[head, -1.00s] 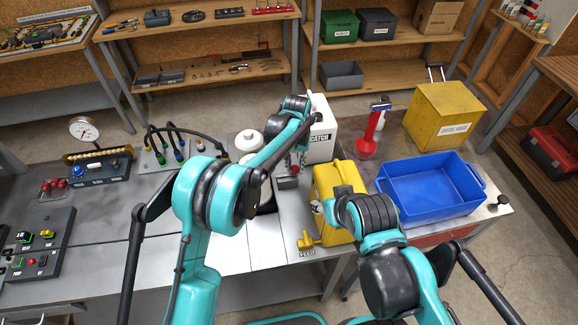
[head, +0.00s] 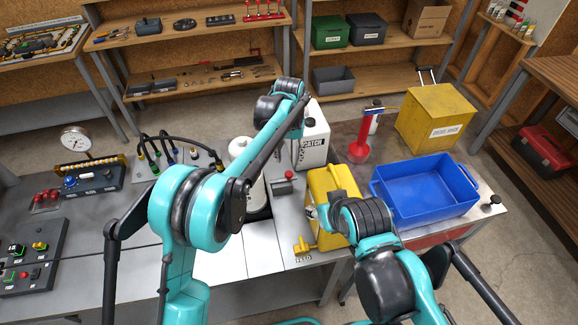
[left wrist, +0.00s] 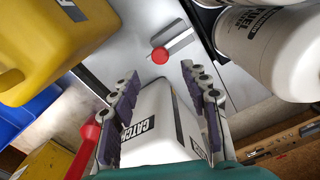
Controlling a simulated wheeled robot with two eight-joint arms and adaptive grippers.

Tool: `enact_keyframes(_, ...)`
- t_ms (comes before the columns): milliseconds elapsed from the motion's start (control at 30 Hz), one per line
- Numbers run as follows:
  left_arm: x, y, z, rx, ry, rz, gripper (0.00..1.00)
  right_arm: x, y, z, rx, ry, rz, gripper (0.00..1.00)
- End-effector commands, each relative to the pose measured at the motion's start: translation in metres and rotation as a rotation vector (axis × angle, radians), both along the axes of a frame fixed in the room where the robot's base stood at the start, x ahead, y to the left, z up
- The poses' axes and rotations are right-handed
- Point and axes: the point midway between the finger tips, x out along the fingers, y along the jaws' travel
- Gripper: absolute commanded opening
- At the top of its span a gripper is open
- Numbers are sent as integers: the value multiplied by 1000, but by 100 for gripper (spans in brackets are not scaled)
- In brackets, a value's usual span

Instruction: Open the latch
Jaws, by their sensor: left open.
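A small grey block with a red knob (head: 289,174), likely the latch, sits on the metal bench top between the white bottle and the yellow can. In the left wrist view its red knob (left wrist: 160,56) lies just beyond my fingertips, with a flat grey bar beside it. My left gripper (left wrist: 158,82) is open, its purple-padded fingers apart and nothing gripped. A white container marked CATCH (left wrist: 160,120) shows between and behind the fingers. In the head view my left arm mostly hides that gripper. My right arm's wrist is by the yellow can; its fingers are hidden.
The white CATCH container (head: 313,142) stands behind the knob. A white fuel bottle (left wrist: 268,48) is close to the left gripper. Hoses and gauges are at left.

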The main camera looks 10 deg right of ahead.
Motion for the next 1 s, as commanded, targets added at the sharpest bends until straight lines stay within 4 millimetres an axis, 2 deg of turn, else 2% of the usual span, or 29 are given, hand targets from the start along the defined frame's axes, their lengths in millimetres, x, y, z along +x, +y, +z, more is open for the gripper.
enact_keyframes(100,0,0,22,0,0,0,46,0,0,0,0,0,0,44)
enact_keyframes(300,0,0,42,0,0,0,46,0,0,0,0,0,0,44)
enact_keyframes(1000,0,0,45,0,0,0,46,0,0,0,0,0,0,44)
